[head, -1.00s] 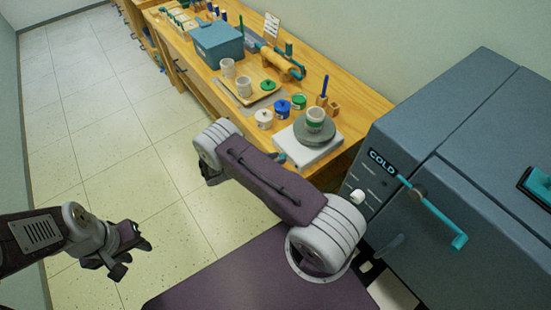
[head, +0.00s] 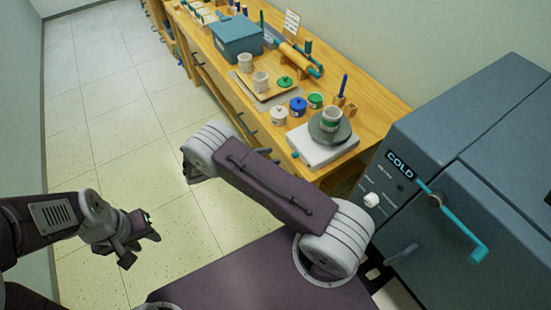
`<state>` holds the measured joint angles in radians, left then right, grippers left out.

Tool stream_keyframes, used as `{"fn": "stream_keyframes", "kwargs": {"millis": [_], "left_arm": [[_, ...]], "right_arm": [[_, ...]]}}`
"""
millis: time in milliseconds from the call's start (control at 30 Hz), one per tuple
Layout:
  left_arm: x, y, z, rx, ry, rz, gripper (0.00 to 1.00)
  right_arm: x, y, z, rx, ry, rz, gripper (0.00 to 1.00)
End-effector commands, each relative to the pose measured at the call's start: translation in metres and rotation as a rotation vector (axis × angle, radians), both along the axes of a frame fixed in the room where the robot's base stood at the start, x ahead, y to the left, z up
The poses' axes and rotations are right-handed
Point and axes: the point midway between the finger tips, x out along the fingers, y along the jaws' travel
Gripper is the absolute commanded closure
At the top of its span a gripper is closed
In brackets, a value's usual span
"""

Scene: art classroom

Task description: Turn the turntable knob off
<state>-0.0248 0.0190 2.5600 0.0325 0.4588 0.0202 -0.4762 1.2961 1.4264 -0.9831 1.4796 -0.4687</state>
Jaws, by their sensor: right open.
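The turntable (head: 318,152) is a white box with a grey disc on top, near the front edge of the wooden bench. A small teal knob (head: 295,155) shows at its left front corner; which way it is turned is too small to tell. My left gripper (head: 143,249) is open and empty above the floor at the left.
Paint jars, including a blue one (head: 298,106), stand behind the turntable to the left. A wooden tray (head: 268,90) with cups and a blue-grey box (head: 236,40) lie further back. A grey cabinet marked COLD (head: 440,130), with a teal handle (head: 455,222), stands close on the right. The floor at left is clear.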

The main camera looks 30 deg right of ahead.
Motion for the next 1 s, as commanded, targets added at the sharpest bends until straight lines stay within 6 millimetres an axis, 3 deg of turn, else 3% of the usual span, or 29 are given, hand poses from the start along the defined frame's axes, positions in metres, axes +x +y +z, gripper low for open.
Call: {"fn": "stream_keyframes", "kwargs": {"millis": [67, 100, 167, 333, 567, 1000], "left_arm": [[0.000, 0.000, -0.014, 0.000, 0.000, 0.000, 0.63], [0.000, 0.000, -0.036, 0.000, -0.001, 0.000, 0.63], [0.000, 0.000, -0.059, 0.000, 0.000, 0.000, 0.63], [0.000, 0.000, -0.092, 0.000, 0.001, 0.000, 0.63], [0.000, 0.000, -0.087, 0.000, 0.000, 0.000, 0.63], [0.000, 0.000, -0.072, 0.000, 0.000, 0.000, 0.63]], "right_arm": [[-0.003, -0.006, 0.003, -0.110, -0.170, -0.038, 0.57], [-0.005, -0.006, -0.011, -0.179, -0.257, -0.036, 0.57], [-0.007, -0.003, -0.026, -0.254, -0.352, -0.013, 0.57], [-0.010, 0.006, -0.060, -0.305, -0.367, 0.051, 0.57], [-0.011, 0.005, -0.058, -0.305, -0.362, 0.057, 0.57], [-0.005, -0.073, -0.058, -0.304, -0.359, 0.055, 0.57]]}}
